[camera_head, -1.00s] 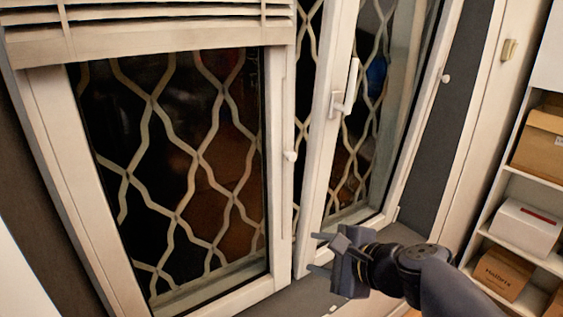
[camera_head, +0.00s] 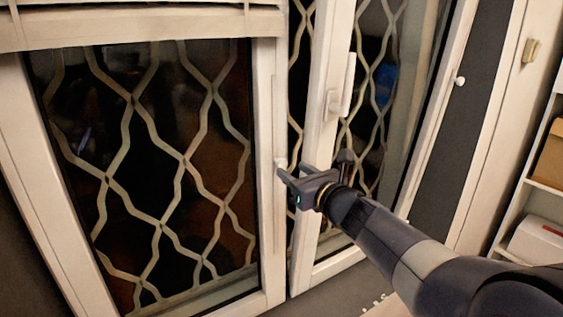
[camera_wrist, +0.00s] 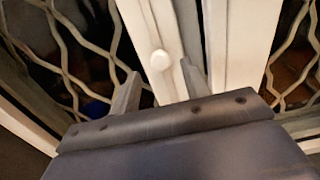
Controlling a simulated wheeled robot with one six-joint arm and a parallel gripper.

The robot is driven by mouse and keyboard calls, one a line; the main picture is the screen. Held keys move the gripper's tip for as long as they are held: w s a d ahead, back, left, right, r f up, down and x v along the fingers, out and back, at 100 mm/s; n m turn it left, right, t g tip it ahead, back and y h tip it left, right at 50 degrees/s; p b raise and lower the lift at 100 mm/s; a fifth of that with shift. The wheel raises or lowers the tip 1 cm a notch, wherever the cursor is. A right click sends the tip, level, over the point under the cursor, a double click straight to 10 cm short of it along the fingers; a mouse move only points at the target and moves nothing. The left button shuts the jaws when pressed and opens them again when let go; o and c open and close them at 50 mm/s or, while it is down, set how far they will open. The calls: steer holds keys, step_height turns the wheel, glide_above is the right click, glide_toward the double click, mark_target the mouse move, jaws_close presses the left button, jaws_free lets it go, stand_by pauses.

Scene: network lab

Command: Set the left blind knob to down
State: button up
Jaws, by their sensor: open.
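The left blind knob (camera_head: 281,163) is a small round white knob on the white frame to the right of the left window. It also shows in the wrist view (camera_wrist: 160,60), between the fingers in the picture. My gripper (camera_head: 293,173) is open and empty, with its fingertips close to the knob. I cannot tell whether a finger touches it. The white blind (camera_head: 150,24) hangs over the top of the left window, with the latticed glass bare below it.
A second white knob (camera_head: 460,81) is on the frame farther right. A white window handle (camera_head: 340,92) sticks out above and right of my gripper. Shelves with boxes (camera_head: 540,240) stand at the far right.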

mark_target(284, 164)
steer(key=shift+p+x, duration=0.4)
steer(key=shift+x, duration=2.75)
steer(key=shift+c, duration=0.4)
jaws_close()
